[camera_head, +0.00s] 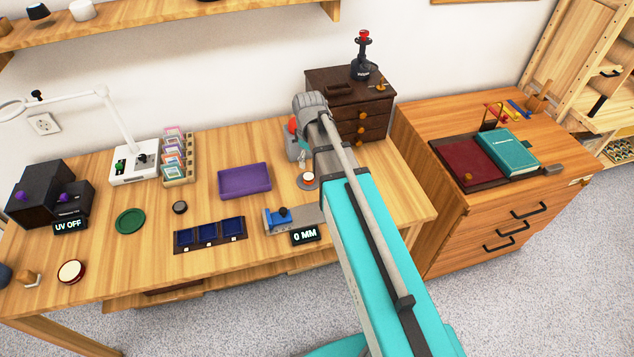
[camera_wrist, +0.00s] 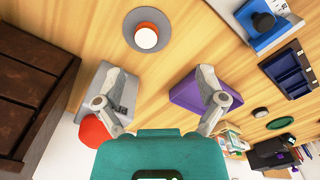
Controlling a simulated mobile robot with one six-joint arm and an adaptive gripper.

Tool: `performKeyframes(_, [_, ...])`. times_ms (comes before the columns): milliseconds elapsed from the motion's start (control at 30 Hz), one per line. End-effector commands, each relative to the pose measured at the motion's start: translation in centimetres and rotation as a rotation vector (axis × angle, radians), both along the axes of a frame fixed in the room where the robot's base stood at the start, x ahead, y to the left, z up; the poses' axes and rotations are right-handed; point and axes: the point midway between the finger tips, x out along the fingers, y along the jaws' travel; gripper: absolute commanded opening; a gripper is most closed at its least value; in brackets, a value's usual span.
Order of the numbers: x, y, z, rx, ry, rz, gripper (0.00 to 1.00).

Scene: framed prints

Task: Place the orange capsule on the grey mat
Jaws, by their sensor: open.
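The orange capsule (camera_head: 308,176) appears as a small round piece with a white top and an orange rim. It stands on the round grey mat (camera_head: 302,186) on the wooden table, beside my arm. In the head view my arm hides the gripper's fingers.
A grey device (camera_head: 292,148) with an orange-red part stands behind the mat. A purple tray (camera_head: 245,181) lies to the left, and a blue-and-grey gauge (camera_head: 280,218) is in front. A dark drawer cabinet (camera_head: 345,88) stands behind my arm. Bare tabletop surrounds the mat.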

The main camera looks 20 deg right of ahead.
Motion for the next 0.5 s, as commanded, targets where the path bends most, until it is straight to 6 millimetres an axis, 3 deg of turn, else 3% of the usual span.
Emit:
performKeyframes(33, [-1.8,0.1,0.0,0.000,0.000,-0.056,0.90])
performKeyframes(300, [-8.7,0.5,0.0,0.000,0.000,-0.426,0.90])
performKeyframes(500, [-11.9,0.7,0.0,-0.001,0.001,-0.623,0.90])
